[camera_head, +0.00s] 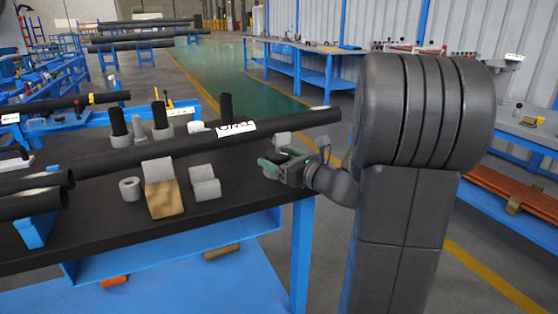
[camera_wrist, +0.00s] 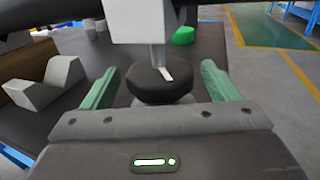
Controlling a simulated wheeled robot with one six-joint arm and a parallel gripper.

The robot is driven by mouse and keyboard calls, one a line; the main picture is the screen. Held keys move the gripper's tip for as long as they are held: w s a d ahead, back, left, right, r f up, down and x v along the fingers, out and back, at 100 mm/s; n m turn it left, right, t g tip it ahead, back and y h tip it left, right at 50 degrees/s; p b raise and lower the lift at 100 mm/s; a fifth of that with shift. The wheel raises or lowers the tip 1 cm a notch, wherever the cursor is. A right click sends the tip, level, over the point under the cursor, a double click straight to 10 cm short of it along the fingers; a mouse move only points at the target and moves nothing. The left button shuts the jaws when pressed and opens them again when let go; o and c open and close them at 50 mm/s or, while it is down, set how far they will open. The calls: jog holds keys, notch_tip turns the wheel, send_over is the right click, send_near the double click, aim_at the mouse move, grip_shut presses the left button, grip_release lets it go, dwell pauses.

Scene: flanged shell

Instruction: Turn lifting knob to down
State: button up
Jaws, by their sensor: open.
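The knob (camera_wrist: 160,86) is a round black disc with a short white mark on its top, seen in the wrist view. It sits below a light grey block (camera_wrist: 137,22), joined by a grey stem (camera_wrist: 158,56). My gripper (camera_wrist: 160,68) is open, with one green finger to the left of the knob and one to the right. Gaps show on both sides, so neither finger appears to touch it. The knob cannot be made out there.
Grey V-blocks (camera_head: 205,183) and a tan block (camera_head: 164,198) stand on the black table (camera_head: 110,232) left of my gripper. The pipe runs close above it. A green piece (camera_wrist: 183,36) lies behind the knob. Open floor is to the right.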

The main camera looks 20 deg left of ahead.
jog(key=shift+w+a, duration=0.15)
jog(key=shift+a, duration=0.25)
jog(key=shift+c, duration=0.4)
jog(key=c, duration=0.9)
jog(key=shift+w+r+n+g+y+p, duration=0.1)
jog(key=shift+n+g+y+p, duration=0.25)
jog(key=shift+g+p, duration=0.25)
jog(key=n+g+p, duration=0.1)
jog(key=g+p, duration=0.1)
jog(key=n+g+p, duration=0.2)
jog(key=g, duration=0.1)
jog(key=shift+w+r+n+g+y+p, duration=0.1)
jog(key=shift+r+n+g+y+p, duration=0.15)
jog(key=shift+g+y+p, duration=0.1)
jog(key=n+g+p, duration=0.2)
jog(key=g+p, duration=0.1)
jog(key=shift+f+g, duration=0.1)
jog(key=shift+g, duration=0.25)
jog(key=n+g+p, duration=0.1)
jog(key=n+g+h+p, duration=0.1)
jog(key=n+g+p, duration=0.1)
jog(key=shift+f+g+h, duration=0.2)
jog(key=shift+g+h, duration=0.1)
